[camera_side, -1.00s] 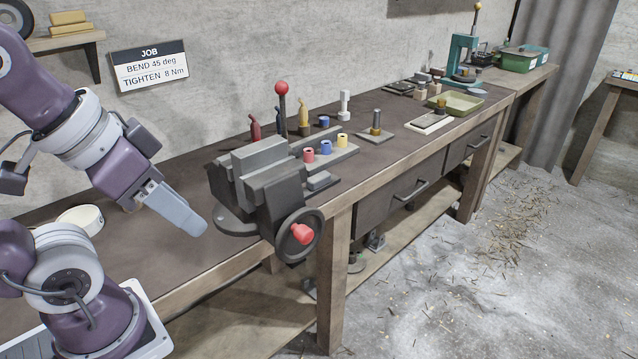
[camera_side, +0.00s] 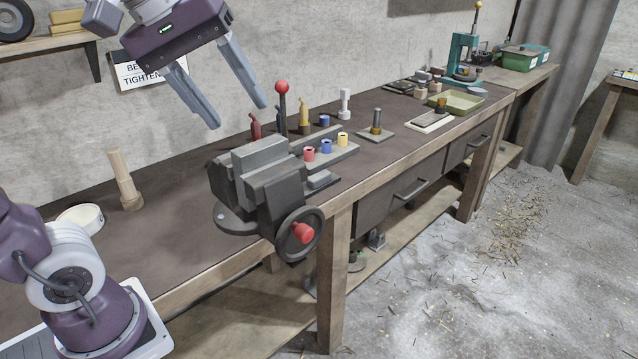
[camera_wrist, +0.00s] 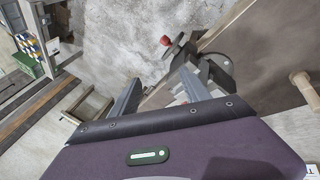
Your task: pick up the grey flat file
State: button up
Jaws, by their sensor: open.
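My gripper (camera_side: 238,112) is open and empty, raised in the air above the bench, up and left of the vise (camera_side: 265,180). Its two grey fingers point down and to the right, well apart. In the wrist view, my gripper (camera_wrist: 160,78) shows both fingers with the vise beyond them. I cannot make out a grey flat file for certain in either view. A pale wooden handle-like piece (camera_side: 125,182) stands on the bench at left. It also shows at the right edge of the wrist view (camera_wrist: 303,84).
The vise has a red-knobbed handwheel (camera_side: 300,234) at the bench front. Small coloured cylinders (camera_side: 326,146) and upright tools (camera_side: 304,115) stand behind it. A round pale dish (camera_side: 82,218) sits at left. An olive tray (camera_side: 458,102) lies farther right.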

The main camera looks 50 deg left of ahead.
jog(key=w+a+r+n, duration=0.1)
jog(key=w+a+n, duration=0.3)
jog(key=w+n, duration=0.25)
jog(key=w+a+n, duration=0.3)
jog(key=w+n, duration=0.3)
jog(key=w, duration=0.2)
jog(key=n+y, duration=0.1)
jog(key=n, duration=1.3)
send_over(320, 174)
jog(key=s, duration=0.2)
notch_tip(320, 174, down, 8)
jog(key=shift+g, duration=0.4)
jog(key=f, duration=1.9)
jog(key=shift+s+d+f, duration=0.15)
jog(key=shift+s+f, duration=0.05)
jog(key=shift+s, duration=0.05)
jog(key=x, duration=0.7)
jog(key=shift+a+f, duration=0.15)
jog(key=shift+a, duration=0.05)
grip_shut()
